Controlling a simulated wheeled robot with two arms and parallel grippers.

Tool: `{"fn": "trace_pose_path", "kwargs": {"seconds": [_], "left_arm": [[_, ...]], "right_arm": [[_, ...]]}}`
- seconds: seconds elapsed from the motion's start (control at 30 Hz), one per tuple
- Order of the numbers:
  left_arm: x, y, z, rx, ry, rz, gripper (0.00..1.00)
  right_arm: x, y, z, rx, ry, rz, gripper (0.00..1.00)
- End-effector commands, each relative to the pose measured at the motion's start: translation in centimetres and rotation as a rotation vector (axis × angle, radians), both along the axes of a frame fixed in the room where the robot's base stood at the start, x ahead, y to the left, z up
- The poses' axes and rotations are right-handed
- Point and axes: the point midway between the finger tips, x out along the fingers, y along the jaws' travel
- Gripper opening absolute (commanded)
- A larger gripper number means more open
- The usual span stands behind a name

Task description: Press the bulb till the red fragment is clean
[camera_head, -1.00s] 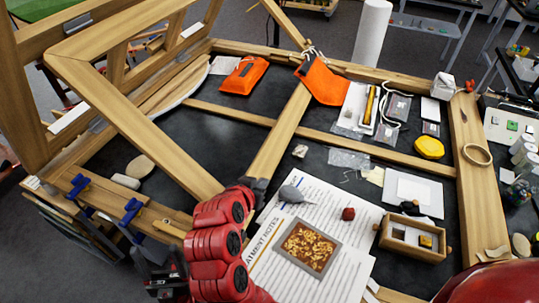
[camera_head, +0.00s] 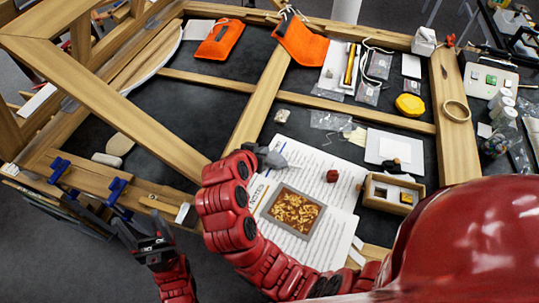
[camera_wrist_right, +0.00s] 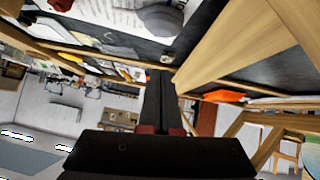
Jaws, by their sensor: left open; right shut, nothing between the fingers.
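The grey bulb (camera_head: 272,158) lies on the top left of a printed sheet (camera_head: 318,160). My right gripper (camera_head: 253,150) is beside its left end, shut and empty; I cannot tell whether they touch. In the right wrist view the shut black fingers (camera_wrist_right: 160,82) point toward a grey shape that looks like the bulb (camera_wrist_right: 160,18). A grey-framed panel (camera_head: 295,211), red-brown with gold flakes, lies on the sheet; it looks like the fragment. A small dark red block (camera_head: 332,176) sits right of the bulb. My left gripper (camera_head: 142,226) is open and empty at the lower left.
A wooden box (camera_head: 391,193) stands right of the sheet. Wooden beams (camera_head: 262,100) cross the dark tabletop. Blue clamps (camera_head: 115,188) sit at the left edge. An orange pouch (camera_head: 219,38) and a yellow lump (camera_head: 409,104) lie farther back.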

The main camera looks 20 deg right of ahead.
Motion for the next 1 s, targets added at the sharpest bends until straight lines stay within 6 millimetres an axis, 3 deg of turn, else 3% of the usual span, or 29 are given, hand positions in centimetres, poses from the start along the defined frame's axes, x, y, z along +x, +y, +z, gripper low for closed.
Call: {"fn": "trace_pose_path", "kwargs": {"seconds": [0.2,0.5,1.0], "left_arm": [[0.0,0.0,-1.0,0.000,0.000,0.000,0.71],[0.0,0.0,1.0,0.000,0.000,0.000,0.71],[0.0,0.0,0.4,0.000,0.000,0.000,0.71]], "right_arm": [[2.7,-2.6,-3.2,-0.005,0.004,-0.005,0.00],[2.8,-3.0,-6.6,-0.002,0.005,-0.001,0.00],[2.8,-2.9,-7.5,0.000,0.000,0.000,0.00]]}}
